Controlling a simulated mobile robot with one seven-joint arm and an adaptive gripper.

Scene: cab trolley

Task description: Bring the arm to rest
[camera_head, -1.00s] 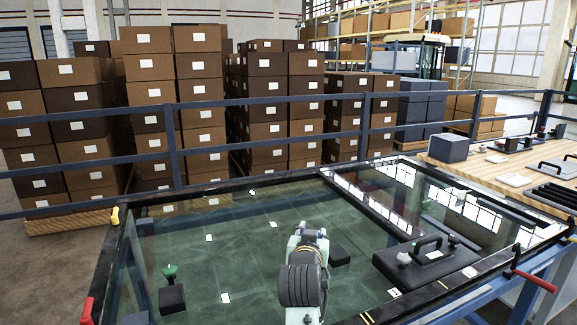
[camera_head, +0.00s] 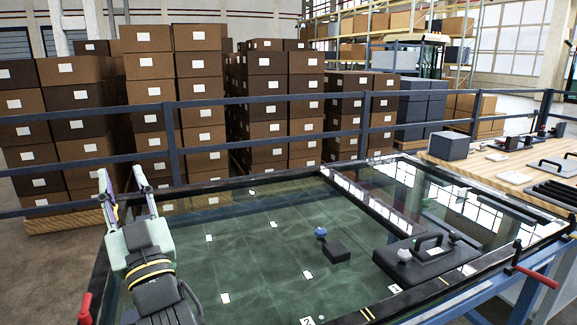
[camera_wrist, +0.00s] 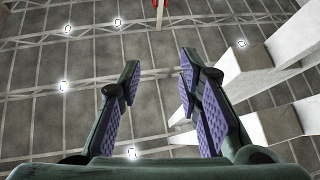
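My gripper (camera_head: 121,172) stands at the left of the head view, over the left part of the glass-topped trolley (camera_head: 235,182). Its two fingers point upward and are spread apart, with nothing between them. In the wrist view my gripper (camera_wrist: 158,60) shows two purple-padded fingers with a clear gap. Beyond them is what looks like the ceiling, with trusses and small bright lamps. My arm's wrist rises from the lower left of the head view and hides that corner of the trolley.
A black block (camera_head: 337,250) with a blue knob (camera_head: 321,231) is at the trolley's middle. A black plate with a handle (camera_head: 428,262) is to its right. A red lever (camera_head: 535,278) projects at the right edge. A blue railing (camera_head: 270,101) and stacked boxes stand behind.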

